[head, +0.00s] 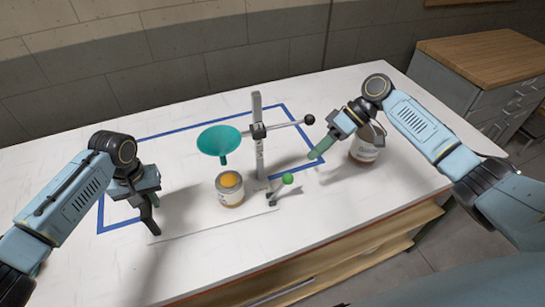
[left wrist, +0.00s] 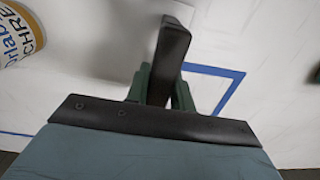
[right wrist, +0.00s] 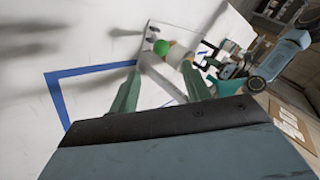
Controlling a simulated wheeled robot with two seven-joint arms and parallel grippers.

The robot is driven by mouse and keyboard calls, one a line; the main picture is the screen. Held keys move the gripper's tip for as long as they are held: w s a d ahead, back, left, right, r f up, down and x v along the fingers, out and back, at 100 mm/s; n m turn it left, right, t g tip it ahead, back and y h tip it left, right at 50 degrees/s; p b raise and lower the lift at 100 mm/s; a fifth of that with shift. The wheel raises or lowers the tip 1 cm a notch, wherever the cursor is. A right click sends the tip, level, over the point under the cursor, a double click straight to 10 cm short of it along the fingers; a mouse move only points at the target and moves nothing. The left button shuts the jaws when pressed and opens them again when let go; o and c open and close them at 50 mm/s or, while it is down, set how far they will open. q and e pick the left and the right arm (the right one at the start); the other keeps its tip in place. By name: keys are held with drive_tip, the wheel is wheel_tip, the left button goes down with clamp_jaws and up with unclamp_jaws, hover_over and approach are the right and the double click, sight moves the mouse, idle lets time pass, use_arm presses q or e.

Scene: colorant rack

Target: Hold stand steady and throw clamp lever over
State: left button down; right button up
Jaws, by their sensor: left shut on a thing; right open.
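The stand (head: 259,155) is an upright pale post with a black clamp block, and a side rod ends in a black knob (head: 309,119). A short lever with a green ball (head: 288,179) sits low beside its foot; the ball also shows in the right wrist view (right wrist: 161,47). My left gripper (head: 148,200) is shut on a dark bar (left wrist: 168,55) at the left, near the end of a thin pale edge. My right gripper (head: 318,152) is open and empty, right of the stand and apart from the green ball, which appears beyond its fingers (right wrist: 160,88).
A teal funnel (head: 219,140) hangs left of the post. An open can with orange contents (head: 230,190) stands in front of it. Another can (head: 364,152) stands behind my right gripper. Blue tape (head: 150,229) outlines an area on the white table (head: 330,205).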

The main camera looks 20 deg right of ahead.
use_arm(q)
drive_tip(key=shift+d, duration=0.1)
drive_tip(key=c, duration=1.1)
unclamp_jaws()
drive_tip(key=shift+r, duration=0.1)
wheel_tip(320, 180, up, 12)
drive_tip(key=shift+f, duration=0.1)
